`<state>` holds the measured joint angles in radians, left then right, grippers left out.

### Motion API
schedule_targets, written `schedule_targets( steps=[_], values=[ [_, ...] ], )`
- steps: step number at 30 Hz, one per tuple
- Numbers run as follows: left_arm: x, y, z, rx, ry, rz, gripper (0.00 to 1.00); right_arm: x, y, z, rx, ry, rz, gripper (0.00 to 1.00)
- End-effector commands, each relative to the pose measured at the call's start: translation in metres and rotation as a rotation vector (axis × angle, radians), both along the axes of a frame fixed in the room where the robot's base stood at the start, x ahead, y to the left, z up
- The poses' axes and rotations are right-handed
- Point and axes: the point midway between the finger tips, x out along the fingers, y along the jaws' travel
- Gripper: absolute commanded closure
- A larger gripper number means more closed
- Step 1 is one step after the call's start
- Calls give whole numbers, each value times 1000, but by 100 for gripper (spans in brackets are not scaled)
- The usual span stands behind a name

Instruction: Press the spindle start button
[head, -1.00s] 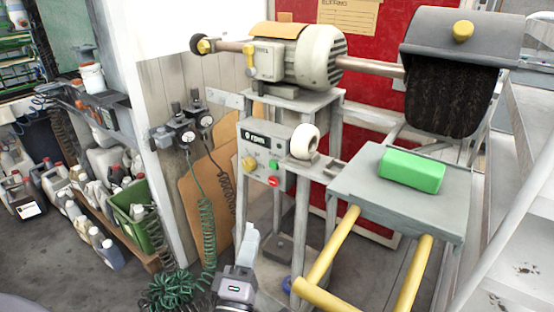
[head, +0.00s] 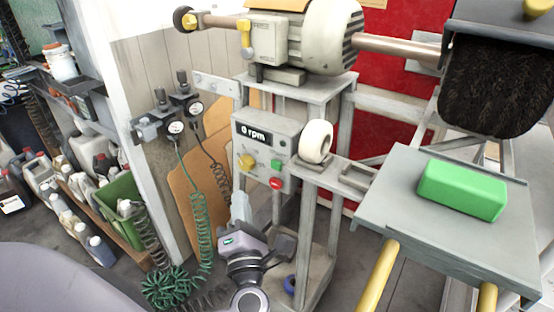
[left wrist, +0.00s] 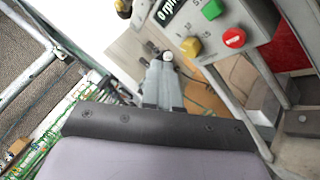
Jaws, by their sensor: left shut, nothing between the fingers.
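The control panel (head: 258,150) sits under the motor and its display (head: 253,134) reads 0 rpm. It carries a green button (head: 277,165), the likely start button, a red button (head: 275,183) below it and a yellow knob (head: 246,162) at left. The left wrist view shows the green button (left wrist: 212,9), red button (left wrist: 233,37) and yellow knob (left wrist: 190,46) near the top. My left gripper (head: 240,203) is shut and empty, pointing up, below and left of the buttons in the head view. Its fingertips (left wrist: 167,60) appear apart from the panel. My right gripper is not in view.
The motor (head: 305,38) stands above the panel, with a brush (head: 498,85) on its shaft at right. A white wheel (head: 316,141) sits just right of the panel. A green block (head: 462,190) lies on the grey table (head: 400,225). Coiled hoses (head: 197,215) hang at left.

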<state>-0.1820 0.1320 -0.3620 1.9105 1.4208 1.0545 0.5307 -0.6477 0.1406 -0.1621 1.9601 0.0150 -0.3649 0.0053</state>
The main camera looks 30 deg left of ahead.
Motion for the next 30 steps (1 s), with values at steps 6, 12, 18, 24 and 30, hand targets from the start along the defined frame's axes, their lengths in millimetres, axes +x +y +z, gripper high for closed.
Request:
schedule_targets(
  steps=[6, 12, 18, 24, 30],
  values=[
    [0, 2, -2, -26, -5, 10, 100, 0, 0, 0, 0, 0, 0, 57],
    [0, 2, -2, -25, -4, 10, 100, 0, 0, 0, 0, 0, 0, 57],
    [3, 2, -2, -24, -5, 10, 100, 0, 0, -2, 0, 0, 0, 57],
    [24, 0, -3, -25, -7, 10, 100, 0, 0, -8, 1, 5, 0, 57],
    [53, -3, -4, -24, -7, 10, 100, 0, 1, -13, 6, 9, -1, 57]
  ],
)
